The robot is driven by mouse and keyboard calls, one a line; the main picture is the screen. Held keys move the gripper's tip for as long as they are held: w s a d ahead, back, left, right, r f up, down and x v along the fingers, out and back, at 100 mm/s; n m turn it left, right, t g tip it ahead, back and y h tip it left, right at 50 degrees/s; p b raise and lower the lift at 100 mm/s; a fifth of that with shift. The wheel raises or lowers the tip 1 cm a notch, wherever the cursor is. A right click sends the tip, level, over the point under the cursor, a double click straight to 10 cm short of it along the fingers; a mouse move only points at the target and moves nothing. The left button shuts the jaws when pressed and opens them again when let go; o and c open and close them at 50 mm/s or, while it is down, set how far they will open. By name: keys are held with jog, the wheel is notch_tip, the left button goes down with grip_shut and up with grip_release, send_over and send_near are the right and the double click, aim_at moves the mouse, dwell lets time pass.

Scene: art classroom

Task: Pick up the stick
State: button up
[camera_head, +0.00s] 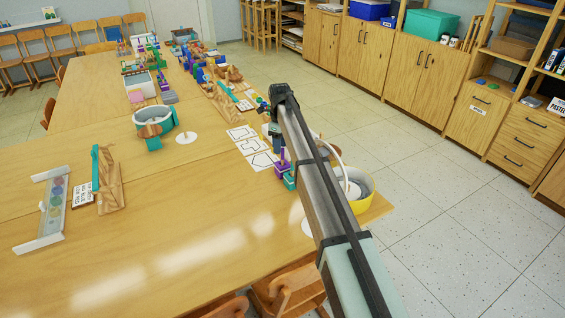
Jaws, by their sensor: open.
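I cannot tell for sure which thing is the stick. A thin teal bar (95,168) lies beside a brown wooden piece (110,182) on the left of the near table. A similar teal bar (228,91) lies farther back, along another wooden piece. My arm reaches from the bottom right up over the table's right edge and ends in a dark joint. My gripper's fingers cannot be made out; the arm hides what lies behind and below it.
Printed shape cards (250,144), a white disc (186,138), a teal-and-white tub (155,118) and a yellow bucket (363,190) are on the table (150,235). A clear rack (53,208) stands at left. The table's front middle is bare. Chairs stand below its front edge.

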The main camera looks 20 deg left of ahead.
aim_at(282, 155)
jog(key=shift+w+d+f, duration=0.1)
jog(key=shift+d+f, duration=0.05)
jog(key=shift+f, duration=0.85)
jog(key=shift+w+d+f, duration=0.1)
jog(key=shift+f, duration=0.95)
jog(key=shift+w+d+f, duration=0.1)
jog(key=shift+d+f, duration=0.05)
jog(key=shift+f, duration=0.85)
jog(key=shift+c, duration=0.2)
grip_shut()
